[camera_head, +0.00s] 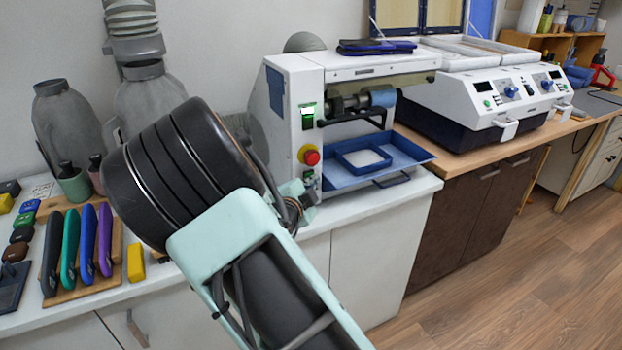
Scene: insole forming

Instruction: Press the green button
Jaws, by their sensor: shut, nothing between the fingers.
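The white machine (300,85) stands on the counter with its control side facing left of centre. My gripper (302,194) shows only in part, low in front of the machine's front face and below the red button. It appears shut and empty; my large dark arm joint and pale teal link hide much of it. Whether it touches the machine cannot be told.
A blue tray (405,150) juts from the machine's right side. A second white machine (480,90) with small green buttons and blue knobs stands to the right.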

